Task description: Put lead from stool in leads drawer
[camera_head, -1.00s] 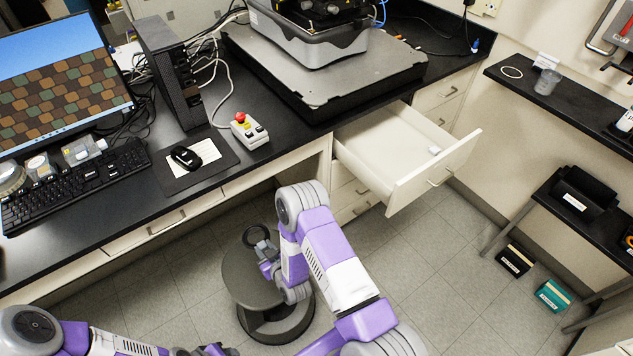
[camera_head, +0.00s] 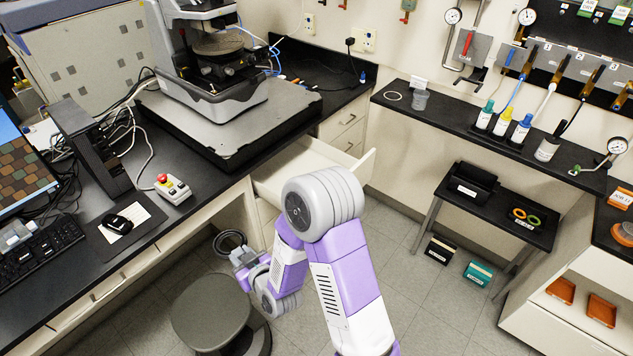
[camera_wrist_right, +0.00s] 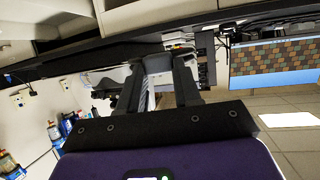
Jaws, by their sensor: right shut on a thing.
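The lead (camera_head: 230,238) is a dark coiled loop, held in my right gripper (camera_head: 243,257) in the head view. That gripper is shut on it, beyond and above the round grey stool (camera_head: 205,312). The open drawer (camera_head: 300,158) under the bench has a white interior and stands to the right of the gripper. My right arm hides part of its front. I cannot read a drawer label. My left gripper is out of view.
The black bench (camera_head: 185,215) carries a control box with a red button (camera_head: 172,188), a mouse (camera_head: 118,223) and the profiler on its grey slab (camera_head: 230,125). A low black table (camera_head: 505,215) stands at the right. Floor between them is clear.

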